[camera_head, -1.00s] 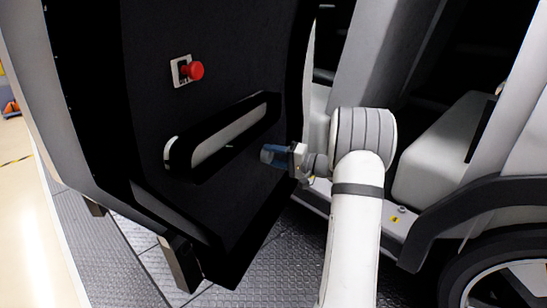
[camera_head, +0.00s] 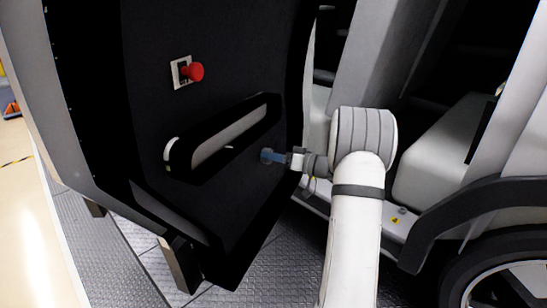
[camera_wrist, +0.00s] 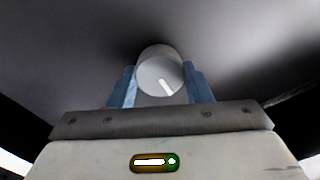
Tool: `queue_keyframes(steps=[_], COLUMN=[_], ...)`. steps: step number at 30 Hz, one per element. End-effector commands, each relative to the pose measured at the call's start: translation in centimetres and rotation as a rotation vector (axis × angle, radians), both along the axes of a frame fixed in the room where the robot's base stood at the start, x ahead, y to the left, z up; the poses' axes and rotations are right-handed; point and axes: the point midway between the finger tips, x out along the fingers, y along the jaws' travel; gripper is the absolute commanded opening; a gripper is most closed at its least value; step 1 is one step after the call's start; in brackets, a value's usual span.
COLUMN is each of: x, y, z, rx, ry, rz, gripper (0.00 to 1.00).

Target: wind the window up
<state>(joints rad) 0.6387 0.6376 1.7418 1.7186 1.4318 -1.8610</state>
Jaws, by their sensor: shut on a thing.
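The black inner door panel (camera_head: 225,40) stands open at the left in the head view. The line slants down to the right. In the head view the fingers hide the knob. I cannot see the window glass.
An armrest handle (camera_head: 178,163) juts from the panel left of my gripper. A red knob (camera_head: 195,71) on a pale plate sits higher up.

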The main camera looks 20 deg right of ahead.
Motion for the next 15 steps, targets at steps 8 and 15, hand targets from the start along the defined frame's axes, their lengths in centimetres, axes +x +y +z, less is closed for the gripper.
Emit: queue_keyframes(steps=[8, 15], x=[-0.05, -0.03], y=[0.10, 0.13], z=[-0.17, -0.16], rx=[-0.050, -0.055], ry=[-0.040, -0.046], rz=[0.003, 0.004], gripper=[0.22, 0.22])
